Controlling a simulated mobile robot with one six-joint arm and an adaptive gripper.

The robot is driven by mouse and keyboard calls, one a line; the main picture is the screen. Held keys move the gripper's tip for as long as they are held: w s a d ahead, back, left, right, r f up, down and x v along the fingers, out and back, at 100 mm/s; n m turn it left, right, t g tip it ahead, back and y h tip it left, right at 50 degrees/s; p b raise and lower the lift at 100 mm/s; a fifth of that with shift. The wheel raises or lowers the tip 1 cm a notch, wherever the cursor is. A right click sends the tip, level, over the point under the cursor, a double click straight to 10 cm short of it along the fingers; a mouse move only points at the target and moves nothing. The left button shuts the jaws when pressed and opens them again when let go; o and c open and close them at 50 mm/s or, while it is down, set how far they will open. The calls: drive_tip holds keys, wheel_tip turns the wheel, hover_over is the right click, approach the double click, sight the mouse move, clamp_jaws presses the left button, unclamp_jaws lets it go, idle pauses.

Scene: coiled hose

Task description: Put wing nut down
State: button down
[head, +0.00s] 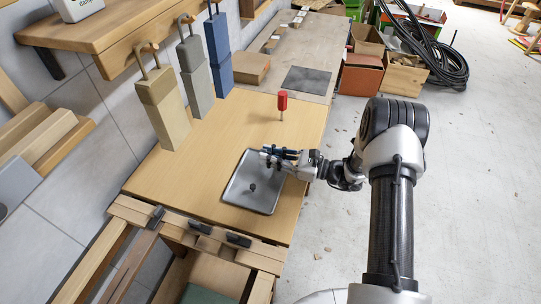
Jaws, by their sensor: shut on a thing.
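My gripper (268,155) is over the far part of a shallow grey metal tray (232,192), reaching in from the right. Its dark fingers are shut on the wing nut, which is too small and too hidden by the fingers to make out. The tray lies on the light wooden bench top (190,180). A small dark knob-like thing (253,187) shows in the middle of the tray, apart from the fingers; I cannot tell exactly what it is.
A red-handled tool (282,105) stands upright on the bench beyond the gripper. A vise with dark clamps (198,228) is at the near edge. A coiled black hose (440,60) lies at the back right.

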drive_tip(key=shift+f+b, duration=0.85)
drive_tip(key=shift+f, duration=0.25)
drive_tip(key=c, duration=1.4)
unclamp_jaws()
drive_tip(key=v, duration=1.2)
drive_tip(key=s+a+r+n+g+h, duration=0.35)
drive_tip(key=s+r+n, duration=0.25)
drive_tip(key=r, duration=0.2)
drive_tip(key=s+a+r+n+g+h, duration=0.3)
drive_tip(key=s+a+r+n+g, duration=0.25)
drive_tip(key=s+r, duration=0.2)
drive_tip(key=s+d+r+n+t+h, duration=0.2)
drive_tip(key=s+n+h, duration=0.1)
drive_tip(key=s, duration=0.2)
drive_tip(key=s+d+r+n+t+h, duration=0.2)
drive_tip(key=s+d+r+n+h, duration=0.1)
drive_tip(key=s+n, duration=0.1)
drive_tip(key=s+d+r+n+t+h, duration=0.2)
drive_tip(key=s+n+h, duration=0.2)
drive_tip(key=s, duration=0.1)
drive_tip(key=shift+s+d+r+t, duration=0.3)
drive_tip(key=shift+s+d+t, duration=0.05)
drive_tip(key=shift+t, duration=0.05)
